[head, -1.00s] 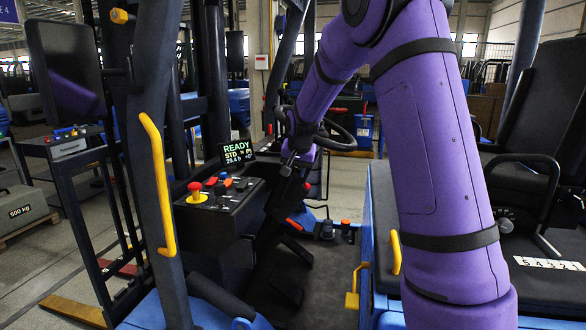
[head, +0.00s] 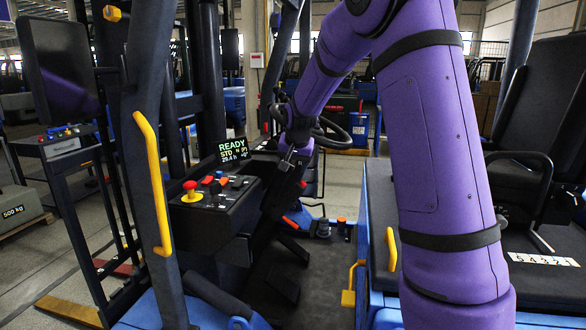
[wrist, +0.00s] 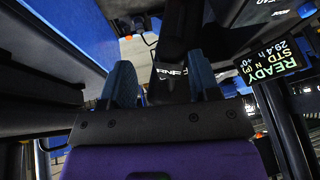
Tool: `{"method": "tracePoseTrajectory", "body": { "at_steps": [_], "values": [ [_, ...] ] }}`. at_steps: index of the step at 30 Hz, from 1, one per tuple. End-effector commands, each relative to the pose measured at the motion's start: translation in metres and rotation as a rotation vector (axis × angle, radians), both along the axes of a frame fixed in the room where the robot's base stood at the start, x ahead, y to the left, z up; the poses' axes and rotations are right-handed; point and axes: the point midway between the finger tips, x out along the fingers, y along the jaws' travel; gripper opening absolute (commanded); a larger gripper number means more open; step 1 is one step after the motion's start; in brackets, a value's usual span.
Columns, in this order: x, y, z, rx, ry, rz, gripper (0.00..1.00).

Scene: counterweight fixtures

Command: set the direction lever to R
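My gripper (head: 291,158) is at the steering column, beside the steering wheel (head: 333,132). In the wrist view its two blue fingers (wrist: 163,88) stand apart, with no object clearly held between them. Beyond and between them is a dark column part with R N F lettering (wrist: 172,72). The direction lever itself cannot be made out surely against the dark parts; my arm and gripper cover much of this area in the head view. The display (head: 233,150) reads READY, STD and N; it also shows in the wrist view (wrist: 272,66).
A black console (head: 218,204) with a red mushroom button (head: 191,190) and small knobs stands left of my gripper. A yellow grab handle (head: 152,180) is on the near post. The seat (head: 540,130) is at right.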

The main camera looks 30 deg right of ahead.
Motion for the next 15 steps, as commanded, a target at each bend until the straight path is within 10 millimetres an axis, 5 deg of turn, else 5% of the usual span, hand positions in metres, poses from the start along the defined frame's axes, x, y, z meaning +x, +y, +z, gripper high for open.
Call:
{"method": "tracePoseTrajectory", "body": {
  "at_steps": [15],
  "values": [
    [-0.035, 0.012, 0.075, -0.001, -0.003, 0.000, 0.55]
  ]
}}
